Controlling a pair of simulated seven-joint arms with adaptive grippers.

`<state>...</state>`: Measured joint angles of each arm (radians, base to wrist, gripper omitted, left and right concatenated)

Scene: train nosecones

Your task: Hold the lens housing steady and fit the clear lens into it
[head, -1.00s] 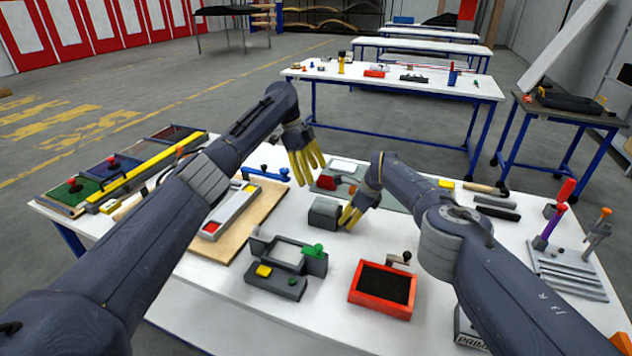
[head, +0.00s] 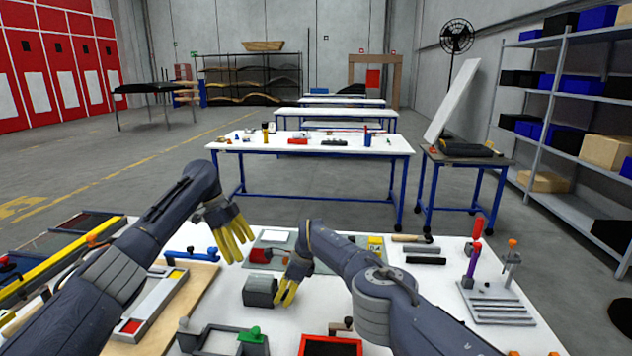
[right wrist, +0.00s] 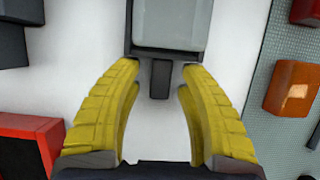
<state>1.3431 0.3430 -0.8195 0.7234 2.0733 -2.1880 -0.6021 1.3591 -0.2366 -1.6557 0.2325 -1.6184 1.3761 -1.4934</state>
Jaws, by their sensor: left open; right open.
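A dark grey block (head: 260,291) with a paler top sits on the white table in the head view. In the right wrist view the block (right wrist: 168,25) shows a pale grey panel in a dark surround, with a dark tab facing my gripper. I cannot tell for sure whether it is the lens housing or holds the clear lens. My right gripper (head: 287,290) is open and close to the block's right side; in the wrist view its yellow fingers (right wrist: 158,85) straddle the tab without visible contact. My left gripper (head: 233,248) is open and empty, above and behind the block.
A dark fixture (head: 175,346) with a green knob stands at the front, beside a red tray (head: 305,346). A grey mat (head: 262,239) carries a red part (head: 261,256) behind. A wooden board (head: 199,279) lies left. Tools and a slotted rack (head: 497,306) stand right.

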